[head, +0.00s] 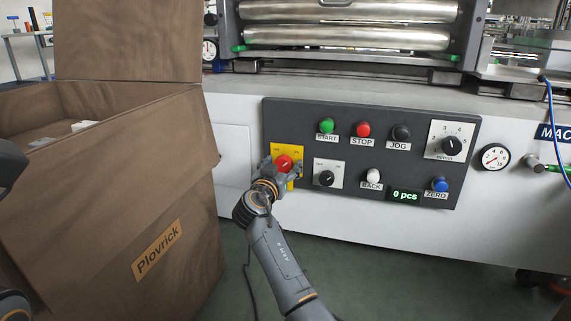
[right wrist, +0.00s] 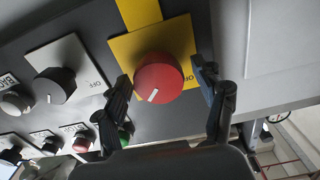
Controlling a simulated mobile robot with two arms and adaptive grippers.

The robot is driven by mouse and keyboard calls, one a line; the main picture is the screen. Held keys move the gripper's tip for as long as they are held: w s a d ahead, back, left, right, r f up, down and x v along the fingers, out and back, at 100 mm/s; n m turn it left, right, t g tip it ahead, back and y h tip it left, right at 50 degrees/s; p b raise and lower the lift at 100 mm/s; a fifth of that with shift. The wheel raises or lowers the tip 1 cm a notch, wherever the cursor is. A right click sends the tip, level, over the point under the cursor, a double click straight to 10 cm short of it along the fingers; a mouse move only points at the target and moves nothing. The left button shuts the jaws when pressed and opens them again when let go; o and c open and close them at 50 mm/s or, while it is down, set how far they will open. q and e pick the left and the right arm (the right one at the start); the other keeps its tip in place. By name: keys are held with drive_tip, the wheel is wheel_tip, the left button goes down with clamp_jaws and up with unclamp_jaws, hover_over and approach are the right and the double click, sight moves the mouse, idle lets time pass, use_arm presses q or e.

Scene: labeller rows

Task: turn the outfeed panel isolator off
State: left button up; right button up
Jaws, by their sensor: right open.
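The isolator is a red round knob (head: 284,162) on a yellow plate (head: 298,153) at the left end of the dark control panel (head: 290,112). In the right wrist view the red knob (right wrist: 158,78) carries a white mark, which points up and slightly right as the head view has it. The plate's lettering is too small to read surely. My right gripper (head: 283,171) is open at the knob. In the right wrist view its fingers (right wrist: 163,80) stand on either side of the knob, with gaps showing. My left gripper is not seen.
A black selector knob (head: 326,178) on a pale plate sits just right of the isolator. START (head: 327,125), STOP (head: 363,129) and other buttons lie further right. A large cardboard box (head: 190,190) stands close on the left.

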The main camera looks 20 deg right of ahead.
drive_tip(key=c, duration=1.2)
drive_tip(key=shift+o, duration=0.2)
